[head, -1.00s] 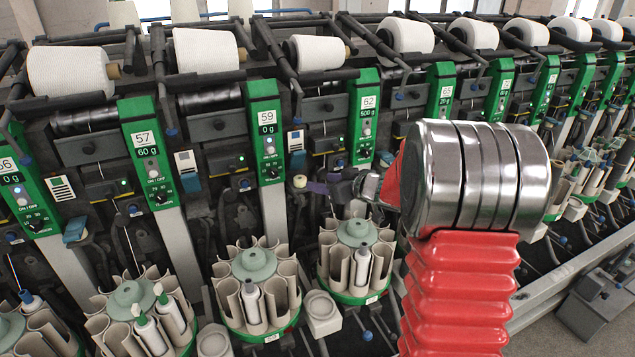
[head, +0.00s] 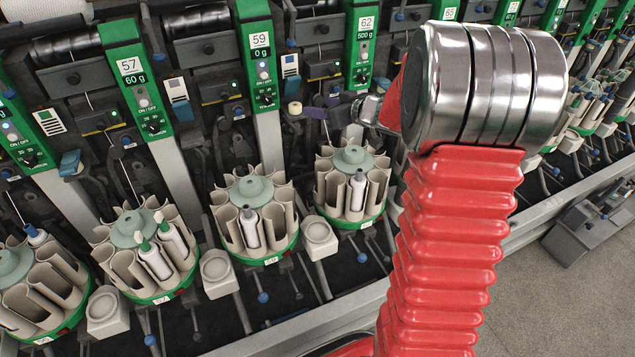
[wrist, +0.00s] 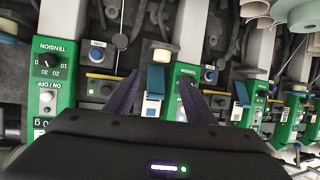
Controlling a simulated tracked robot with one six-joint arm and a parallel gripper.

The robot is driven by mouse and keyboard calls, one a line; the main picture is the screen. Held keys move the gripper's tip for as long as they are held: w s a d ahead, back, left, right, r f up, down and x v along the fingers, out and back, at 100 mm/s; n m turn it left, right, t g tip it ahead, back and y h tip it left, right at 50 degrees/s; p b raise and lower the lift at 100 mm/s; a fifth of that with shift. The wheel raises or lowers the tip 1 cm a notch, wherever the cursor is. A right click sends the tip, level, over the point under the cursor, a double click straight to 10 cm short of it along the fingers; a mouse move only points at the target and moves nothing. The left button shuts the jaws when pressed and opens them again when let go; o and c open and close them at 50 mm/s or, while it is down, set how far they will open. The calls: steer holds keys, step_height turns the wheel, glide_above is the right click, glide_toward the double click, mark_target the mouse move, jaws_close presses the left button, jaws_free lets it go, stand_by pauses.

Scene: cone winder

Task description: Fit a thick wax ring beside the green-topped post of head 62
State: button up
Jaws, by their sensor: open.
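The green panel of head 62 (head: 364,45), marked 500 g, is at top centre in the head view. My gripper (head: 314,110) is in front of the machine, below and left of that panel, its dark purple fingers pointing left. A small cream round piece (head: 294,108), perhaps a wax ring, shows just beyond the fingertips. In the wrist view my gripper (wrist: 158,80) is open and empty, with a blue lever behind the gap. A cream block-like piece (wrist: 161,57) lies just past the tips. I cannot make out a green-topped post of head 62.
Round bobbin magazines (head: 352,187) with cream pockets stand below the heads. Several hold bobbins. Panels 59 (head: 260,50) and 57 (head: 135,75) are to the left. Small cream cups (head: 319,237) sit between magazines. Open floor (head: 590,250) is at lower right.

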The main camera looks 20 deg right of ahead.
steer(key=s+a+r+m+g+h, duration=0.1)
steer(key=s+a+r+m+h, duration=0.2)
steer(key=s+r+h, duration=0.6)
steer(key=s+a+f+g+y, duration=0.1)
steer(key=s+a+g+y, duration=0.1)
steer(key=s+a, duration=0.3)
steer(key=s+a+f+g+y, duration=0.2)
steer(key=s+a, duration=0.3)
steer(key=s, duration=0.9)
steer(key=s+a+f+g+y, duration=0.1)
steer(key=s+a+f+g, duration=0.1)
steer(key=s+a, duration=0.4)
steer(key=s, duration=0.3)
steer(key=shift+s+f+y, duration=0.15)
steer(key=shift+s+y, duration=0.25)
steer(key=shift+c, duration=0.5)
